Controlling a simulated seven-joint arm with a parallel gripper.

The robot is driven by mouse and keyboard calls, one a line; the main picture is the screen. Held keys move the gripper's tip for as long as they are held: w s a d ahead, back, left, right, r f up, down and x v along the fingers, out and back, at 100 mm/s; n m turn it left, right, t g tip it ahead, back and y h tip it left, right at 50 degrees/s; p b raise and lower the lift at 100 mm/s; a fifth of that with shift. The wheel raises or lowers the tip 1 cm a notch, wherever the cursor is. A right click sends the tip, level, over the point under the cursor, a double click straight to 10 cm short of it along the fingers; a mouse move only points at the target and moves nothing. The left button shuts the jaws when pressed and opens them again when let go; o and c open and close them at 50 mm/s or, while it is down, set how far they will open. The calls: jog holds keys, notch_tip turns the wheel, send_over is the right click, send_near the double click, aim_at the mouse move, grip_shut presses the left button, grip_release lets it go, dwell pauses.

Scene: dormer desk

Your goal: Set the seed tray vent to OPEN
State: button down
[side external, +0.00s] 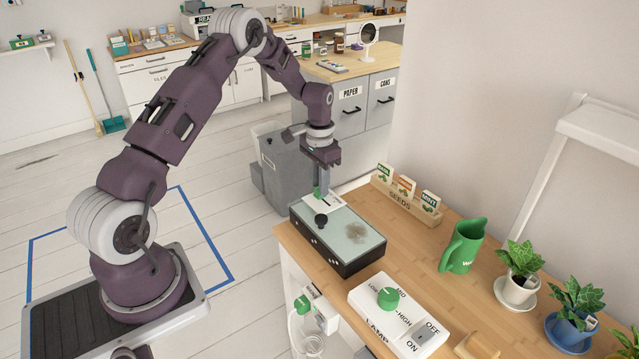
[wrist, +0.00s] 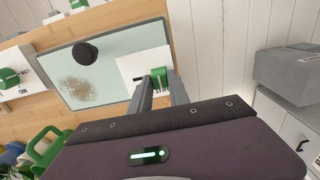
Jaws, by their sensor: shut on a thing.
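The seed tray (side external: 322,252) is a black box with a pale lid near the far-left corner of the wooden desk. The lid (side external: 352,226) carries a black knob (side external: 321,219) and a brown speckled patch. In the wrist view the lid (wrist: 110,42) shows a white vent plate (wrist: 130,66) at its edge with a green slider (wrist: 162,78). My gripper (side external: 318,191) points down at the plate. In the wrist view its fingers (wrist: 156,84) are shut on the green slider. The fingers cover part of the plate, and its lettering cannot be read.
A SEEDS rack (side external: 402,199) with packets stands behind the tray. A white LAMP control box (side external: 398,315) with a green knob (side external: 388,297) lies in front. A green watering can (side external: 461,250) and potted plants (side external: 522,262) stand to the right. Bare desk lies between tray and can.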

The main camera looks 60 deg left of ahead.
jog(key=shift+d, duration=2.25)
jog(key=c, duration=1.2)
grip_release()
jog(key=shift+r, duration=0.15)
notch_tip(320, 180, up, 7)
notch_tip(320, 180, up, 9)
jog(key=t, duration=0.1)
send_over(330, 206)
jog(key=s+d, duration=0.3)
jog(key=d, duration=0.2)
jog(key=s+d+r+t, duration=0.2)
jog(key=s+d+r, duration=0.4)
jog(key=s+r, duration=0.3)
jog(key=s+d+r+t, duration=0.1)
jog(key=s+d, duration=0.4)
jog(key=s, duration=1.2)
jog(key=shift+s+d+r+t, duration=0.2)
jog(key=shift+s+t, duration=0.15)
jog(key=shift+t, duration=0.45)
